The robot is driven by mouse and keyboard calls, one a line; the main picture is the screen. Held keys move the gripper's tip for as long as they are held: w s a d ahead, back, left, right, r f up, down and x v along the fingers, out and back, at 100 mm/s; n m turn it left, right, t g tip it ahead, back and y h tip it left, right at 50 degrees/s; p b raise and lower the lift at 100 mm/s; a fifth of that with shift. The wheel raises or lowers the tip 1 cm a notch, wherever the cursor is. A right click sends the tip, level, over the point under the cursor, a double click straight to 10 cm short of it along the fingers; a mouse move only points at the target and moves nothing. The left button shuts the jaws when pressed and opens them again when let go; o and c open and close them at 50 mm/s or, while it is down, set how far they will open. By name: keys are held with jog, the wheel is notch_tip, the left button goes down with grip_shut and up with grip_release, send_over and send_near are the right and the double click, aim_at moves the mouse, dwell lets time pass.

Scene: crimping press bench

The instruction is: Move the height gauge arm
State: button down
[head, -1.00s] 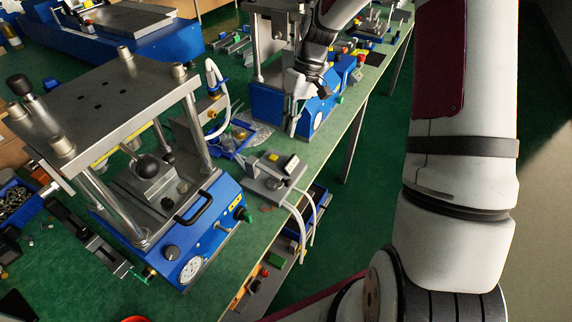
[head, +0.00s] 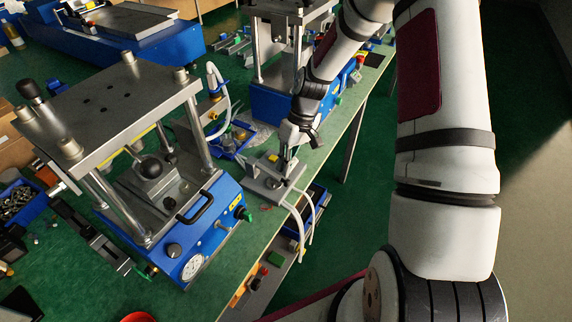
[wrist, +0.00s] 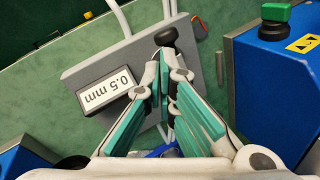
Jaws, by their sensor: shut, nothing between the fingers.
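A grey flat device (head: 258,183) lies near the bench's right edge. In the wrist view its grey plate (wrist: 92,65) carries a white block (wrist: 108,92) reading "0.5 mm". A black rounded knob (wrist: 165,36) shows at the plate's right side, just beyond my fingertips. I cannot tell for sure which part is the height gauge arm. My gripper (head: 288,158) points down over the right part of this device. In the wrist view my gripper (wrist: 166,78) has its teal-padded fingers together and empty. Contact with the knob cannot be told; the fingers hide part of the plate.
A blue press (head: 215,222) with a steel top plate and posts stands left of the device. Another blue press (head: 272,103) stands behind. White tubes (head: 308,212) hang over the bench edge. A blue tray (head: 236,137) lies behind the device. Open floor lies right of the bench.

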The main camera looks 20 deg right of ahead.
jog(key=shift+s+f, duration=0.35)
jog(key=shift+f, duration=0.05)
